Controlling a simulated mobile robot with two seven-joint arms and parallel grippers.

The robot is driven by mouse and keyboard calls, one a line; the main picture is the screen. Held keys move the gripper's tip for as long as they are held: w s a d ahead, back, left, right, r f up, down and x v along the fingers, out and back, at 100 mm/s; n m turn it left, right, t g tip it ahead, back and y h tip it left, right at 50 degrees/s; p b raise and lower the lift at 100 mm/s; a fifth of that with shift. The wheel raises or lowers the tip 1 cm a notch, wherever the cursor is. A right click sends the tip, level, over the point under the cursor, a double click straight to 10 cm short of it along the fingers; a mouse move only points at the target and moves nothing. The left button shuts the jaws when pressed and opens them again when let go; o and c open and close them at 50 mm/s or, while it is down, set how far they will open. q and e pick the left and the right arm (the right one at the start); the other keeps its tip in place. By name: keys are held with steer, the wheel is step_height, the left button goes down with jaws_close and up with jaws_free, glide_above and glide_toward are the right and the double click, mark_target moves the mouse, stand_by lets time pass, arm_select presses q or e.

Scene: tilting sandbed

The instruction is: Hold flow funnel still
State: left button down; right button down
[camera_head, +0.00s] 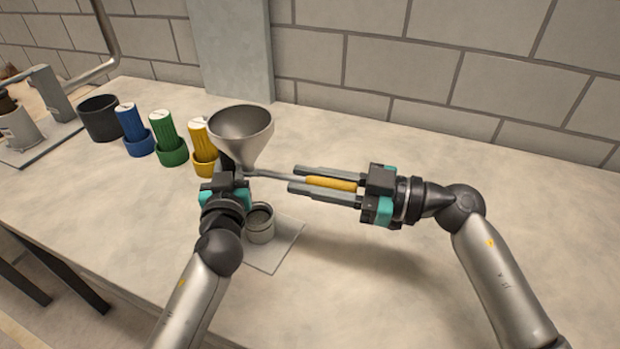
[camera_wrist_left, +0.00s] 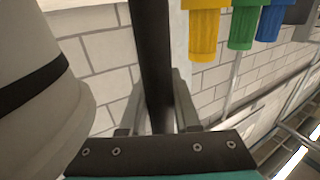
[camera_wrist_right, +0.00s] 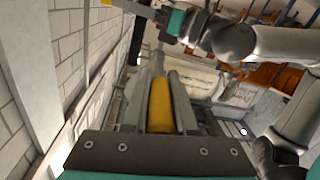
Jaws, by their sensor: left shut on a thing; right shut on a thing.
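The metal flow funnel (camera_head: 240,133) is upright above the table, its wide mouth facing up. My left gripper (camera_head: 229,166) is just below its bowl, partly hidden by it. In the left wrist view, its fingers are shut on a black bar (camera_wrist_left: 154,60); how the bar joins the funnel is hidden. My right gripper (camera_head: 294,178) is shut on the yellow handle (camera_head: 331,183) of a thin metal tool, also between the fingers in the right wrist view (camera_wrist_right: 160,104). The tool's grey shaft (camera_head: 268,175) points left toward the funnel's lower end; contact there is unclear.
A small metal cup (camera_head: 260,226) stands on a pale plate (camera_head: 282,246) below the funnel. Blue (camera_head: 130,122), green (camera_head: 160,127) and yellow (camera_head: 198,138) tubes stand in matching cups beside a black pot (camera_head: 99,119). The table's right side is clear.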

steer(key=shift+w+d+n+g+y, duration=0.15)
steer(key=shift+w+n+g, duration=0.2)
steer(key=shift+n+g, duration=0.25)
steer(key=shift+w+a+n+g+y, duration=0.15)
steer(key=shift+w+n+g, duration=0.2)
steer(key=shift+g, duration=0.45)
steer(key=shift+d, duration=0.1)
steer(key=c, duration=0.7)
jaws_free()
steer(key=s+d, duration=0.1)
steer(key=d, duration=1.1)
arm_select(q)
steer(key=c, duration=0.6)
jaws_free()
